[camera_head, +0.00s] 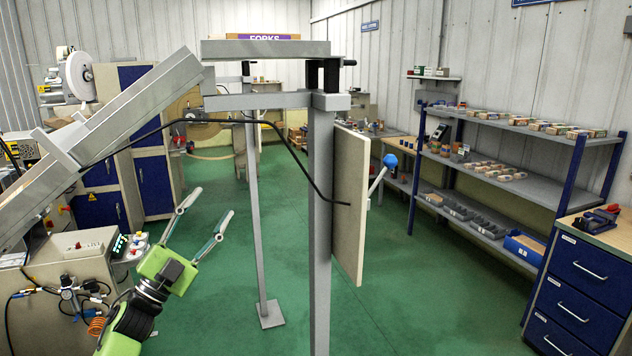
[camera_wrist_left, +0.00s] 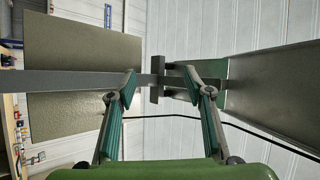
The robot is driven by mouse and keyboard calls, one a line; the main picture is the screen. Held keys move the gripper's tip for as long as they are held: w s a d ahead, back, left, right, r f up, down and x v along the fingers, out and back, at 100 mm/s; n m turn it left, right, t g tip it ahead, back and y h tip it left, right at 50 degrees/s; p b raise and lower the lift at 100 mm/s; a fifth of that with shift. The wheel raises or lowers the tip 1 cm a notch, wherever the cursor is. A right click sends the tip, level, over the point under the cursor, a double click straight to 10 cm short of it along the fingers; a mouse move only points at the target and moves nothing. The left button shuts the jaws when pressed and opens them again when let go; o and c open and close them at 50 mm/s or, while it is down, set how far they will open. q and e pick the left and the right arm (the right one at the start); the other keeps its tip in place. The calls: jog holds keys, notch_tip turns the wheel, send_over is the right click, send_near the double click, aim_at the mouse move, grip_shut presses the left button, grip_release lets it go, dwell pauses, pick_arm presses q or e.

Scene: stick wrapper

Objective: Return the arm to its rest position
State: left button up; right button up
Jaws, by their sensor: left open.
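My left gripper (camera_head: 207,212) is at the lower left of the head view, in front of the machine frame, with its two fingers spread apart and nothing between them. In the left wrist view the open fingers (camera_wrist_left: 160,90) point toward a grey frame bar and a board, with no object held. My left arm comes in from the bottom left. My right gripper is not in view.
A grey frame with a sloping chute (camera_head: 130,105) and an upright post (camera_head: 320,230) stands close by. A board (camera_head: 350,200) and a blue-knobbed lever (camera_head: 390,162) are on the post. A control box (camera_head: 75,250) is at left. Shelves (camera_head: 500,190) stand right; green floor (camera_head: 420,290) is clear.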

pick_arm(q)
jog(key=w+a+f+n+g+y, duration=0.1)
jog(key=w+a+f+n+y, duration=0.7)
jog(key=a+f+n+y, duration=0.6)
jog(key=s+d+f+n+g+b, duration=0.1)
jog(key=s+f+g, duration=0.25)
jog(key=f, duration=1.05)
jog(key=s+d+f+n+g+y+b, duration=0.15)
jog(key=s+f, duration=0.35)
jog(key=f, duration=0.9)
jog(key=s+d+f+g+b, duration=0.25)
jog(key=s+f, duration=0.25)
jog(key=f, duration=0.9)
jog(key=s+d+f+g+b, duration=0.25)
jog(key=s+f+g, duration=0.25)
jog(key=s+f, duration=1.8)
jog(key=s+d+f+g, duration=0.1)
jog(key=s+f, duration=0.4)
jog(key=s, duration=0.6)
jog(key=s+d+f+g+b, duration=0.1)
jog(key=s+f, duration=0.4)
jog(key=s, duration=0.6)
jog(key=s+d+f+g+h+b, duration=0.1)
jog(key=s+d+f+g, duration=0.2)
jog(key=s, duration=0.8)
jog(key=shift+f+g, duration=0.45)
jog(key=shift+f, duration=0.5)
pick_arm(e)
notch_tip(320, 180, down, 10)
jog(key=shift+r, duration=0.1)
